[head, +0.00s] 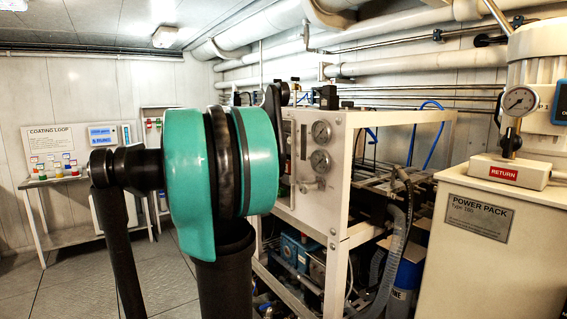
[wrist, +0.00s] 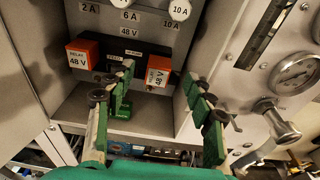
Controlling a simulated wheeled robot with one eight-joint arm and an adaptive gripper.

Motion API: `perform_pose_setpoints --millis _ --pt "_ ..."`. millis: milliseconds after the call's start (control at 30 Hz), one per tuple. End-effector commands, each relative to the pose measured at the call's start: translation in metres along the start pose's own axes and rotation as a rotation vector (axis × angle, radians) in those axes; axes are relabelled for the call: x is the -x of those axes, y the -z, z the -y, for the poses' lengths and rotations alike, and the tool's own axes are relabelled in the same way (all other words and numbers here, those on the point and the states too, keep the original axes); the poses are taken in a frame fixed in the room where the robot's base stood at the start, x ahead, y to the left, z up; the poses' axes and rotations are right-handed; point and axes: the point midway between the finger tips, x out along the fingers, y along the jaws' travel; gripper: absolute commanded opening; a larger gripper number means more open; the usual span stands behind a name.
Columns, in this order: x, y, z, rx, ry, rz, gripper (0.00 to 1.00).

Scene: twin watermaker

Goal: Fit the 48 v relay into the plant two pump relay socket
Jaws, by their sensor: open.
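In the wrist view, an orange relay marked 48 V (wrist: 157,82) sits low on the right of a shelf-like recess, its label turned sideways. My gripper (wrist: 158,84) is open, with one green finger on either side of this relay in the picture. I cannot tell whether the fingers touch it. A second orange relay marked 48 V (wrist: 83,56) sits upright at the left of the panel. Between the two is a dark socket strip (wrist: 116,62) with small labels that I cannot read, partly covered by the left finger. In the head view my arm hides the gripper and relays.
White fuse caps (wrist: 179,9) and rating labels are above the strip. To the right, a panel carries a gauge (wrist: 296,73) and a protruding valve (wrist: 275,120). In the head view, the white-framed rack (head: 348,235) stands beyond my arm, with a power pack (head: 490,230) at right.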

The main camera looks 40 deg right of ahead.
Motion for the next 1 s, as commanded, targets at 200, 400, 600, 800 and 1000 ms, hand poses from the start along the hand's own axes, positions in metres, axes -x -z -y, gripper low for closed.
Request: perform_pose_setpoints --millis 200,400,600,800,1000 --pt "0.031 0.000 -0.001 0.001 -0.002 0.000 0.54" --pt "0.041 0.000 0.000 0.001 0.000 0.000 0.54" --pt "0.041 0.000 0.000 0.001 0.001 0.000 0.54" --pt "0.042 0.008 0.001 -0.022 -0.006 -0.019 0.36" --pt "0.061 0.079 0.009 -0.227 -0.045 -0.194 0.12"
